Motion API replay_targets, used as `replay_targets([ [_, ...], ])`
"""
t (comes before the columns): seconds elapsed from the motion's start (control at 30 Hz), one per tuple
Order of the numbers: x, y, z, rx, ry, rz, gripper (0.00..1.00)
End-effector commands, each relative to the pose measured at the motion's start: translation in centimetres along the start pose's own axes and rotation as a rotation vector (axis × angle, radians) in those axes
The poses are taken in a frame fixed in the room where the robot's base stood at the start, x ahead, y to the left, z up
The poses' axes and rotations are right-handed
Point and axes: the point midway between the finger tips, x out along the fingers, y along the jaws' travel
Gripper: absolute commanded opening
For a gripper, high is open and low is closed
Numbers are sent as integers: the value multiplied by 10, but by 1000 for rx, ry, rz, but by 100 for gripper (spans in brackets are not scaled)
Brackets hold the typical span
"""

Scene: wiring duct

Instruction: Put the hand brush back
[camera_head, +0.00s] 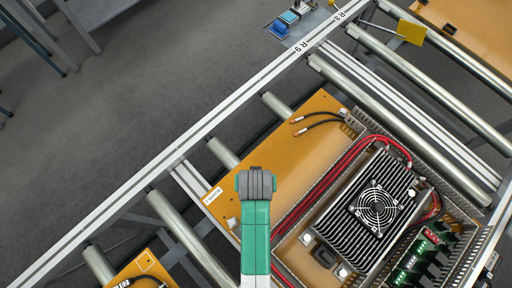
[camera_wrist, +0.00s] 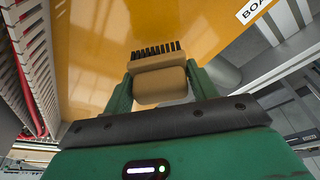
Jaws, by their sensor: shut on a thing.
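The hand brush (camera_wrist: 155,62) has a tan wooden body and a row of dark bristles, and shows in the wrist view. My gripper (camera_wrist: 158,82) is shut on the brush's handle block, with a green finger on either side. The bristles point away from the gripper, against the background of the orange board (camera_wrist: 95,45). I cannot tell whether they touch the board. In the head view my green and grey arm covers the lower middle, and I cannot make out the brush there.
The orange board (camera_head: 262,150) carries a finned fan unit (camera_head: 378,205), red cables (camera_head: 322,185) in a slotted duct and green terminals (camera_head: 412,268). Rollers (camera_head: 222,153) and a pale rail (camera_head: 190,142) surround it. Blue parts (camera_head: 279,28) sit at the top. Grey floor lies left.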

Motion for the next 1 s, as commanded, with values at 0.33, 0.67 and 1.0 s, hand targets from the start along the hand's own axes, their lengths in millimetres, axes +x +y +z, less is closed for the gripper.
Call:
replay_targets([
  [0.33,27,0,8,0,0,0,30],
  [0.67,30,0,9,0,0,0,79],
  [1.0,12,0,7,0,2,0,79],
])
